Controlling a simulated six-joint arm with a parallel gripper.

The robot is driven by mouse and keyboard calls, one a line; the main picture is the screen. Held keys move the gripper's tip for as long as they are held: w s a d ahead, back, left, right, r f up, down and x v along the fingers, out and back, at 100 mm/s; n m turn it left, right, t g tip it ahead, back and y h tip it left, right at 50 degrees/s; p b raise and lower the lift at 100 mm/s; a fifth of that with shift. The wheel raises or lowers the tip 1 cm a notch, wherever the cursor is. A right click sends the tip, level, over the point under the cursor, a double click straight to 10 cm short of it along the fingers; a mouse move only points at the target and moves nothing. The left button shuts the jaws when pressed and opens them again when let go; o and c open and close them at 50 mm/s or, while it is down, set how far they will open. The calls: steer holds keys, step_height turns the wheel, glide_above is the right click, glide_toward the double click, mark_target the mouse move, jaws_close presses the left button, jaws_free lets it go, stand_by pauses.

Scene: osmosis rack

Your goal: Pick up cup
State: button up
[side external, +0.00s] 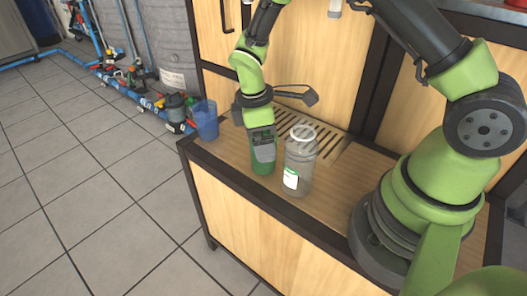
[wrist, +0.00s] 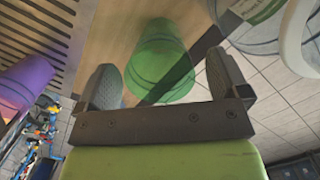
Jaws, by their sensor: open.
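A green cup (side external: 261,165) stands on the wooden bench top, partly hidden behind my gripper in the side view. It also shows in the wrist view (wrist: 160,50), between my two fingers and a little beyond them. My gripper (side external: 263,152) points down at the green cup and is open, with a grey finger in front of the cup in the side view. In the wrist view the fingers (wrist: 164,72) are spread on either side of the cup, with gaps visible. A blue cup (side external: 205,121) stands near the bench's left end; in the wrist view a purple-looking cup (wrist: 24,82) is at left.
A clear container (side external: 298,163) with a white ring on top and a label stands close to the right of the green cup. A slatted grate (side external: 325,135) lies behind them. The bench's dark front edge (side external: 270,212) is near. Pipes and valves are beyond the left end.

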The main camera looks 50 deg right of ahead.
steer(key=shift+f, duration=0.5)
steer(key=c, duration=1)
steer(key=shift+o, duration=0.2)
steer(key=shift+r, duration=0.15)
